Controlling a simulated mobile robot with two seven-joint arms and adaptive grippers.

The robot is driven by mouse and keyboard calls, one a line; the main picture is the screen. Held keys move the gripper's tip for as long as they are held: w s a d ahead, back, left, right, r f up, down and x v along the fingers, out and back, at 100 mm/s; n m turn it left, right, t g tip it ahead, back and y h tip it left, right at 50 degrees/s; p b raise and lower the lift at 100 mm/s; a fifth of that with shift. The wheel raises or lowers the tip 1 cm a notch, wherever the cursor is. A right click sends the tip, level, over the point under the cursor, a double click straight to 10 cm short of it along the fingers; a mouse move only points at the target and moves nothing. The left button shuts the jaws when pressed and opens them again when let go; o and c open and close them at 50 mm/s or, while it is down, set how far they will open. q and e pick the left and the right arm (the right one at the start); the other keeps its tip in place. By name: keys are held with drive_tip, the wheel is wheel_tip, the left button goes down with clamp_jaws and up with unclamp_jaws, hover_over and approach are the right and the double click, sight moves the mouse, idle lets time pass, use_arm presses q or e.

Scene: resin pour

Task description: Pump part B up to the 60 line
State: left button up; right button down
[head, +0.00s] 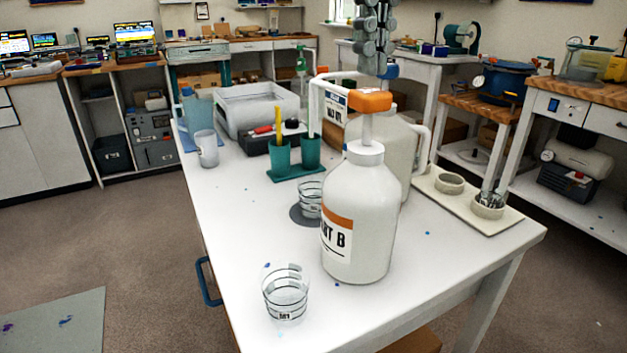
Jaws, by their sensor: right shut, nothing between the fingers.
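The part B jug (358,225) is a large white bottle with an orange-banded label, upright on the white table. Its orange pump head (368,101) stands raised on a white stem, with a pale spout tube reaching left and down. A clear graduated cup (310,199) stands on a dark round disc left of the jug, partly hidden by it. Its fill level and 60 line cannot be made out. A second clear graduated cup (286,294) stands at the front. My right gripper (377,72) is shut and empty, above and behind the orange pump head. My left gripper is not in view.
A cream tray (465,202) lies right. The table's front left (235,240) is clear.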

sight(370, 91)
drive_tip(key=shift+f, duration=0.15)
drive_tip(key=shift+f+b, duration=0.35)
drive_tip(key=shift+f, duration=0.1)
drive_tip(key=shift+f, duration=0.15)
drive_tip(key=shift+f+b, duration=1.35)
drive_tip(key=shift+f, duration=0.45)
drive_tip(key=shift+r, duration=0.1)
wheel_tip(370, 91, up, 4)
drive_tip(key=p, duration=0.3)
drive_tip(key=shift+p, duration=0.4)
